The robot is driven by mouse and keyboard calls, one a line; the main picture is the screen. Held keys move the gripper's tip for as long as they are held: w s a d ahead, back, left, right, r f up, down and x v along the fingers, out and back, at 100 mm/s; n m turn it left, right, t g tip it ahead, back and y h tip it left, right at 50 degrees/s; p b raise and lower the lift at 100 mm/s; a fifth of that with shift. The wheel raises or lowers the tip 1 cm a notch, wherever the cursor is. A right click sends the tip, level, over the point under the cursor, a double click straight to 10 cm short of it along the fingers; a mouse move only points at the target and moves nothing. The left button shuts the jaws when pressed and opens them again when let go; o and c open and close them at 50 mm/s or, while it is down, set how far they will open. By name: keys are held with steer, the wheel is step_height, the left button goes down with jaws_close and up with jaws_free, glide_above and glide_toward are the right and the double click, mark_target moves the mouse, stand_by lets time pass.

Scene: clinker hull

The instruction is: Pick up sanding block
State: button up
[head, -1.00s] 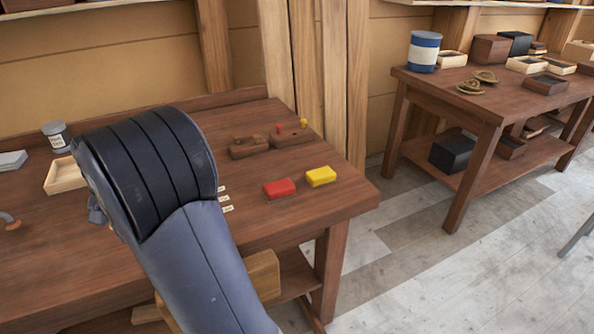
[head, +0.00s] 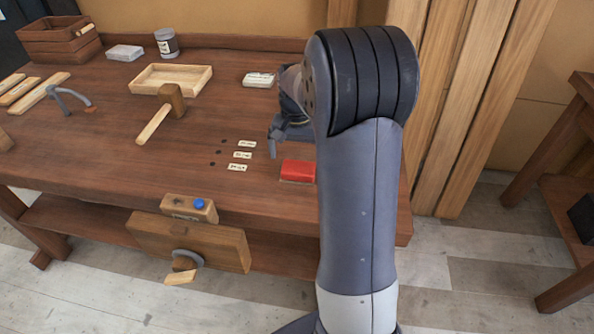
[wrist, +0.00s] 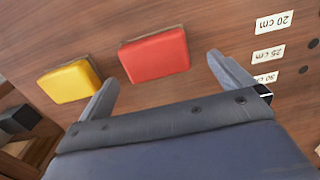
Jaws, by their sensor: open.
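Two blocks that look like sanding blocks lie flat on the brown workbench (head: 110,110). The red block (wrist: 155,57) has a brownish lower layer and also shows in the head view (head: 297,171), partly behind my arm. The yellow block (wrist: 70,82) lies left of it in the wrist view and is hidden by my arm in the head view. My gripper (wrist: 162,72) is open and empty. In the wrist view its fingers point toward the red block, one tip to each side; the yellow block is outside the left finger. I cannot tell its height above the bench.
Small length labels (head: 242,155) and dark holes lie left of the red block. A mallet (head: 165,108), a shallow wooden tray (head: 172,79) and a grey can (head: 167,42) stand farther left. A vise (head: 190,240) juts from the bench front. Wooden boards (head: 470,90) lean at the right.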

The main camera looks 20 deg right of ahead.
mark_target(299, 167)
steer(key=shift+s+d+f, duration=0.1)
steer(key=shift+d, duration=0.15)
steer(key=shift+s+d+f, duration=0.1)
steer(key=shift+f, duration=0.25)
step_height(299, 167, down, 4)
steer(key=shift+f+p, duration=0.15)
steer(key=shift+p, duration=0.3)
steer(key=shift+c, duration=0.2)
steer(key=c, duration=0.8)
